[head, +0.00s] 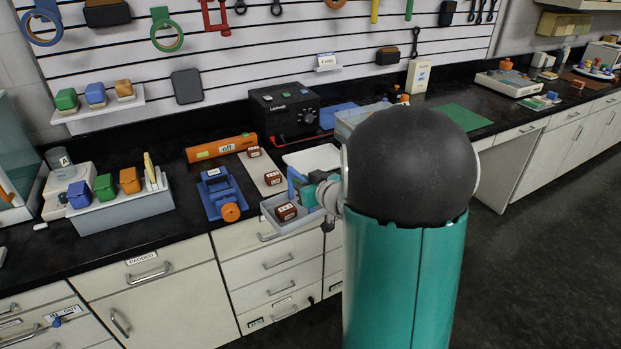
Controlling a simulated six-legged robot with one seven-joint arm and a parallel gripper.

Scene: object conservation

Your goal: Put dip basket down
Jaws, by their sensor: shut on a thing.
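The dip basket (298,226) appears to be the light grey, open-topped container at the counter's front edge. A dark red-brown block with a pale label (286,212) is inside it. A blue upright part, perhaps its handle, rises at its back beside my gripper (303,189). My gripper is shut on the basket, as far as this view shows. My large teal and black arm links hide the basket's right side and part of the gripper. I cannot tell whether the basket's underside touches the counter.
A white tray (312,158) lies just behind. A pale strip (262,174) with two red-brown blocks and a blue device with an orange knob (222,193) stand to the left. A black control box (285,112) and an orange bar (221,148) are farther back. Bare black counter shows at left.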

